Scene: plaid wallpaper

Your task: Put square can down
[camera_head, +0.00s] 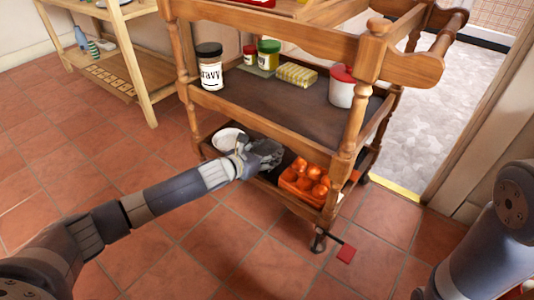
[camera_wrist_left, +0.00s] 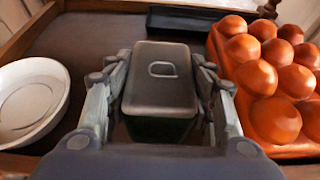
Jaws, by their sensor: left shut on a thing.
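The square can (camera_wrist_left: 160,85) is dark, with a grey lid that has a small ring-shaped pull on it. My left gripper (camera_wrist_left: 160,95) is shut on it, with one finger on each side. In the head view my left gripper (camera_head: 262,155) reaches into the lower shelf of the wooden cart (camera_head: 222,128), between a white bowl and a tray of eggs. The gripper mostly hides the can there. Whether the can's base touches the shelf cannot be told. My right arm shows at the right edge of the head view, but its gripper is out of view.
A white bowl (camera_wrist_left: 32,98) stands left of the can, and an orange egg tray (camera_wrist_left: 235,85) stands right of it. A dark flat item (camera_wrist_left: 195,22) lies behind. Jars, a yellow package (camera_head: 297,75) and a red-lidded white pot (camera_head: 342,92) stand on the shelf above.

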